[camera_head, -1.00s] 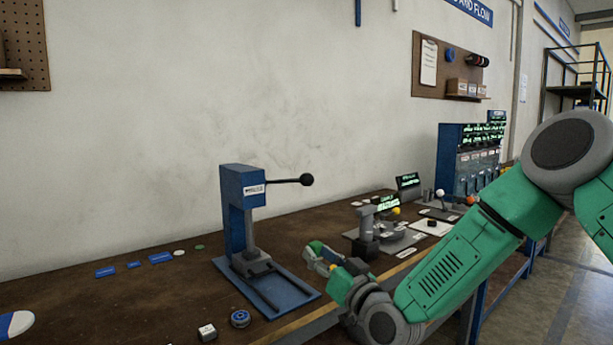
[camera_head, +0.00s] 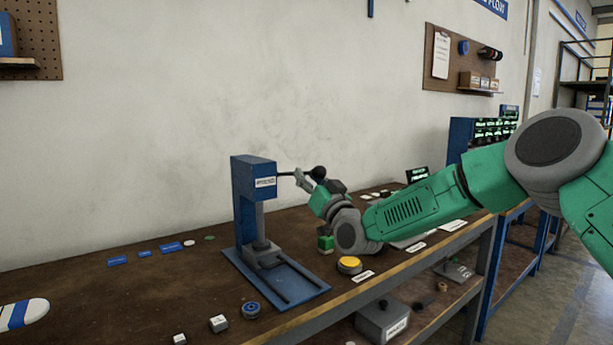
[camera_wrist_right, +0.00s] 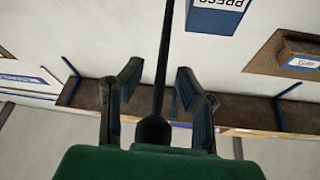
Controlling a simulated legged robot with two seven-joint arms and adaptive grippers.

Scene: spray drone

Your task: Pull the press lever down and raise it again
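The blue press (camera_head: 243,205) stands upright on its blue base plate on the bench. Its thin black lever (camera_head: 287,173) sticks out to the right, roughly level, and ends in a black ball knob (camera_head: 318,173). My right gripper (camera_head: 305,181) is at the knob end of the lever. In the right wrist view my right gripper (camera_wrist_right: 157,75) is open, with one finger on each side of the lever rod (camera_wrist_right: 165,50) and gaps between. The knob (camera_wrist_right: 153,130) sits between the fingers close to the palm.
A yellow button (camera_head: 349,264), a blue round part (camera_head: 251,309) and small white cubes (camera_head: 219,323) lie on the brown bench (camera_head: 130,295). Blue tags (camera_head: 117,261) lie left of the press. The wall is behind. A lower shelf holds a grey box (camera_head: 383,318).

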